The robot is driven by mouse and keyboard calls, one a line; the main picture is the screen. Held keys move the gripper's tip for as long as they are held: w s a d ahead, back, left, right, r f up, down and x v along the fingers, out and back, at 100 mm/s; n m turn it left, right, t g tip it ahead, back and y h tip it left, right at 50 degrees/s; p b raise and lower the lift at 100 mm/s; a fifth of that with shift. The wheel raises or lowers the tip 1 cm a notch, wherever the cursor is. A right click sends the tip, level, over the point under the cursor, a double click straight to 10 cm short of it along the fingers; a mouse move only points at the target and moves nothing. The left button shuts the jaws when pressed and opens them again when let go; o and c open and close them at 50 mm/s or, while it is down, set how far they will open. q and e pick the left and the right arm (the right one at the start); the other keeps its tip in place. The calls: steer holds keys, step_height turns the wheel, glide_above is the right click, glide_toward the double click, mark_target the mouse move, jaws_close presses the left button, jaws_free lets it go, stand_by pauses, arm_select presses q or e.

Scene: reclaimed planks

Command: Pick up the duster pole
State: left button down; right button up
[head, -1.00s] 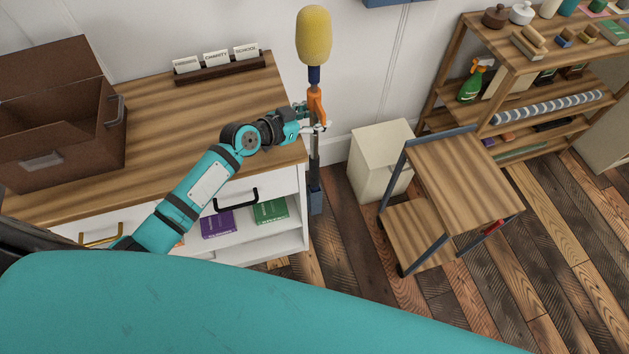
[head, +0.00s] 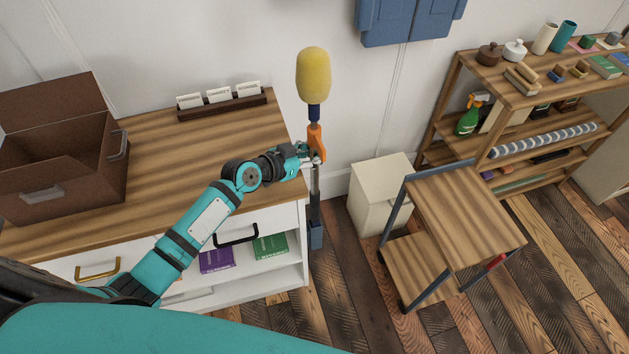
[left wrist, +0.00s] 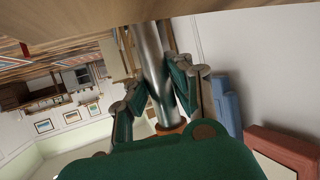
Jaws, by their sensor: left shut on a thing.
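The duster pole (head: 315,182) stands upright beside the right end of the wooden-topped cabinet, with a yellow fluffy head (head: 314,75) on top and an orange grip (head: 315,140) below it. Its lower end is at a blue holder (head: 315,236) near the floor. In the left wrist view the silver pole (left wrist: 156,70) runs between the two fingers (left wrist: 158,98). My right gripper is in neither view.
The cabinet top (head: 190,150) carries a brown open box (head: 60,190) and a card rack (head: 222,107). A cream bin (head: 375,185) and a wooden cart (head: 465,215) stand right of the pole. A shelf (head: 520,100) is behind, and a blue wall unit (head: 410,22) hangs above.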

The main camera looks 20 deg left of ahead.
mark_target(311, 50)
arm_select(q)
step_height(311, 50, up, 27)
steer(key=shift+p, duration=0.35)
steer(key=shift+r, duration=0.7)
step_height(311, 50, up, 4)
steer(key=p, duration=0.4)
steer(key=shift+r+p, duration=0.15)
steer(key=shift+p, duration=0.2)
step_height(311, 50, up, 16)
steer(key=p, duration=1.6)
steer(key=shift+f, duration=0.3)
